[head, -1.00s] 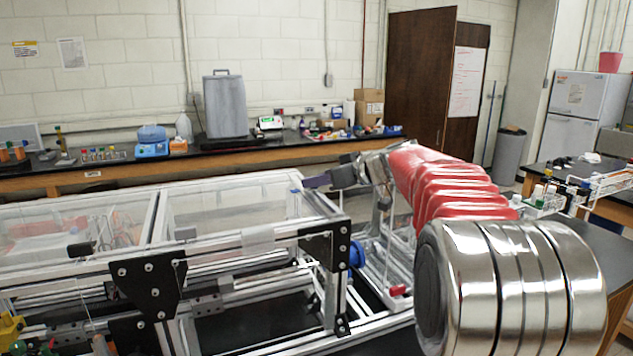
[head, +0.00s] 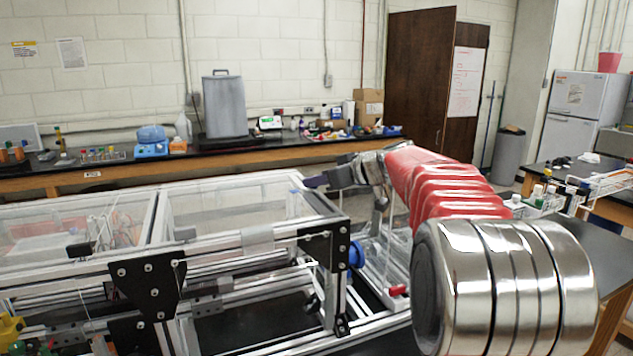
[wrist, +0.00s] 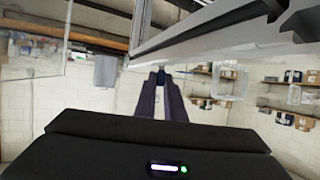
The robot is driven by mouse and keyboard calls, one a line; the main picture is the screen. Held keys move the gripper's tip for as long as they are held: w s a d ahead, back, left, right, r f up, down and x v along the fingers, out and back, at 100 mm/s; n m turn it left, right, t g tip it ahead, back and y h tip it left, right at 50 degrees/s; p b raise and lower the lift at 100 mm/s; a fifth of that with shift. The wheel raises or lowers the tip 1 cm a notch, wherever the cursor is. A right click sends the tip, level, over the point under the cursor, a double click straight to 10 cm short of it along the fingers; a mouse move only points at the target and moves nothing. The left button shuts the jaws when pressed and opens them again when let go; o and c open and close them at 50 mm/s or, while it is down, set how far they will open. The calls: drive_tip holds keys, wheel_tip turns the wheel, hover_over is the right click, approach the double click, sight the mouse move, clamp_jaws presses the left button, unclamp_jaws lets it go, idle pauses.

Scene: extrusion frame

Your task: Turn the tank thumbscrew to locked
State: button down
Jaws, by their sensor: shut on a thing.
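The tank (head: 228,205) is a clear-walled box in a metal extrusion frame on the left of the head view. A small blue piece, which I take for the tank thumbscrew (head: 295,190), shows at its upper right corner. My gripper (head: 308,183) reaches that corner from the right with its dark fingers level. In the wrist view the fingers (wrist: 161,76) are close together, their tips at a small dark piece beside the frame rail. My gripper is shut on the thumbscrew. The fingertips hide most of it, so its turn angle cannot be read.
A larger blue knob (head: 356,254) sits lower on the frame's right upright. The frame's rail (wrist: 215,30) runs close above the fingers in the wrist view. A bench (head: 230,153) lies behind.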

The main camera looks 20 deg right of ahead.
drive_tip(key=shift+a+r+m+h, duration=0.1)
drive_tip(key=shift+a+m+h, duration=0.05)
drive_tip(key=shift+m+h, duration=0.2)
drive_tip(key=shift+a+m+t+h, duration=0.15)
drive_tip(key=shift+m+t+h, duration=0.25)
drive_tip(key=shift+m+h, duration=0.55)
drive_tip(key=shift+a+m+h, duration=0.1)
drive_tip(key=shift+m+h, duration=0.9)
drive_tip(key=shift+h, duration=0.4)
drive_tip(key=c, duration=1.8)
unclamp_jaws()
drive_tip(key=shift+c, duration=0.2)
drive_tip(key=shift+s, duration=0.15)
